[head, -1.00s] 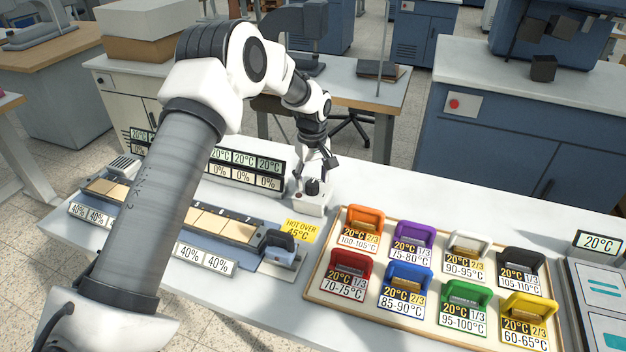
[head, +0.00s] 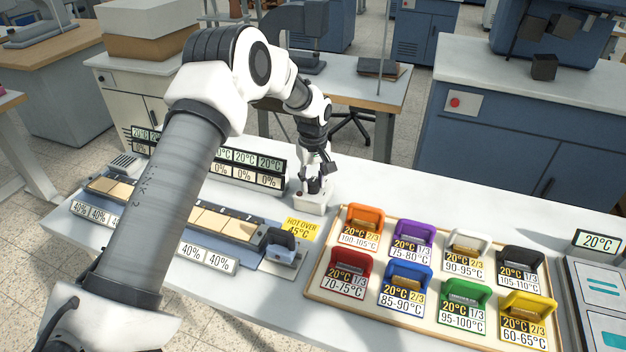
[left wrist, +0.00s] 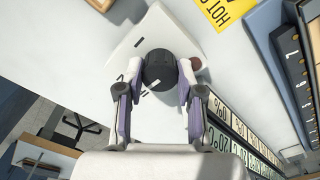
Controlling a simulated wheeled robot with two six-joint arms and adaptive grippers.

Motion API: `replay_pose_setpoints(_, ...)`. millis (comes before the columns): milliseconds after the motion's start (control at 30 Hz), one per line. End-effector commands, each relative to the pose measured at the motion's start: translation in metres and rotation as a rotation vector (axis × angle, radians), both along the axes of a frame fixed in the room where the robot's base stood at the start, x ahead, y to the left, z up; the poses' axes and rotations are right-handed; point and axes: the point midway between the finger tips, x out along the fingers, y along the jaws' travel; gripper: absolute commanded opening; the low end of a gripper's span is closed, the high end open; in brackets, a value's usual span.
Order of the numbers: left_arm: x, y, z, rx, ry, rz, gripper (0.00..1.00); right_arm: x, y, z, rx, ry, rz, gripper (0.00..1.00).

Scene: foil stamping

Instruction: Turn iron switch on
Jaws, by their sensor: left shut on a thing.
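The iron switch is a black round knob (left wrist: 160,70) on a white box (head: 311,203), which stands on the white table behind the tray of stamps. My left gripper (head: 316,182) comes down over the box from above. In the left wrist view its two fingers (left wrist: 160,82) stand on either side of the knob and are shut on it. Dark marks show on the box beside the knob, and a dark red round spot (left wrist: 197,63) lies by the right finger. In the head view the fingers mostly hide the knob. My right gripper is not in view.
A yellow "HOT OVER 45°C" label (head: 301,229) lies just in front of the box. A row of display panels (head: 243,172) stands to its left. A wooden tray (head: 312,296) with several coloured stamps is at the front right. Clear table lies right of the box.

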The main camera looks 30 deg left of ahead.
Motion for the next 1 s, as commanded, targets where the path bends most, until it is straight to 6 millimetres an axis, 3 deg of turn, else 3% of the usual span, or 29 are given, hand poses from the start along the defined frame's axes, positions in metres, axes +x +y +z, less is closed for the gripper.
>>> replay_pose_setpoints(267, -0.001, 0.0, 0.0, -0.001, 0.004, -0.164, 0.02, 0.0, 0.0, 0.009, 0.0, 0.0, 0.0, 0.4)
replay_pose_setpoints(1000, -0.001, 0.0, -0.001, -0.001, 0.003, -0.857, 0.02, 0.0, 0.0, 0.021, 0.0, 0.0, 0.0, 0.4)
